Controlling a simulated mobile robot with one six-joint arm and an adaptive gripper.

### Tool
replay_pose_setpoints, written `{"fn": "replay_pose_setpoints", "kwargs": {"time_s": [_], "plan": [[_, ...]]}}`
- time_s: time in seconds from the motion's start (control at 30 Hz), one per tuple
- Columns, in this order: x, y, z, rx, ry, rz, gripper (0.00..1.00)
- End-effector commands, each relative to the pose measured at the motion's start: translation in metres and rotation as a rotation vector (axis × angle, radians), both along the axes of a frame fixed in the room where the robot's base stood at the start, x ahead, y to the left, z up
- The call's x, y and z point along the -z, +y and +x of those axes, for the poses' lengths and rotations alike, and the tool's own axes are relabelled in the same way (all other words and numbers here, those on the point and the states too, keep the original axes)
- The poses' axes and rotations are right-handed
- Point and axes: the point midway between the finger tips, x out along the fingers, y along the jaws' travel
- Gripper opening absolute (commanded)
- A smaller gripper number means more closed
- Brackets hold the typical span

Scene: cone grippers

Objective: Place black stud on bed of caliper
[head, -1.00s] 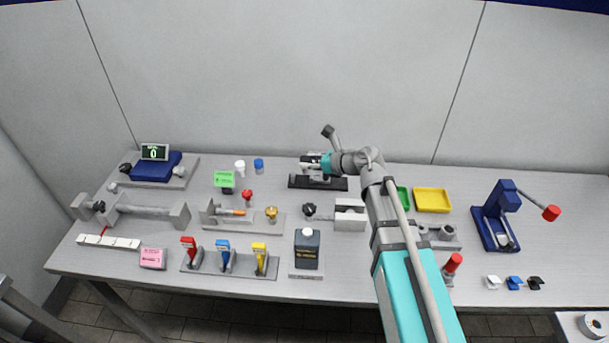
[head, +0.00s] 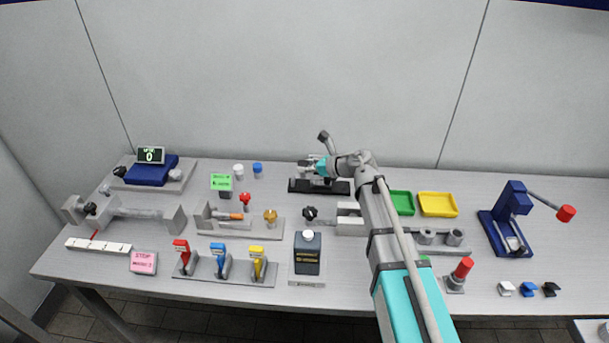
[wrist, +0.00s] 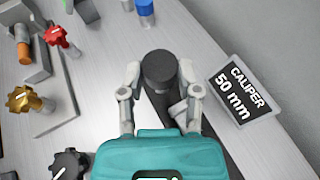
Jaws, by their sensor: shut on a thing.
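The black stud (wrist: 159,70) is a short dark cylinder in the wrist view. My gripper (wrist: 157,88) is shut on it, with one pale finger on each side, and its round top faces the camera. In the head view my gripper (head: 311,167) is over the dark caliper bed (head: 320,187) near the wall. In the wrist view the dark strip of the bed (wrist: 214,127) runs under and beside the right finger. Whether the stud touches the bed cannot be told. A black sign (wrist: 241,90) reading "CALIPER 50 mm" stands to the right.
In the wrist view a red knob (wrist: 57,37), a gold knob (wrist: 24,100) and a black knob (wrist: 69,165) lie to the left. A blue-capped bottle (wrist: 145,8) is at the top. In the head view green (head: 401,203) and yellow (head: 437,205) trays stand to the right of my arm.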

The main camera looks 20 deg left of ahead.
Motion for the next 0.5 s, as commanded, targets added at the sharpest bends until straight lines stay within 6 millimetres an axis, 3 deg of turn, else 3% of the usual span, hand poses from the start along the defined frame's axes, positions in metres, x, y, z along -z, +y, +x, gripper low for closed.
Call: {"fn": "replay_pose_setpoints", "kwargs": {"time_s": [0.23,0.5], "plan": [[0.005,0.001,0.003,0.001,0.0,0.0,0.0],[0.027,0.003,0.008,0.001,0.001,0.0,0.0]]}}
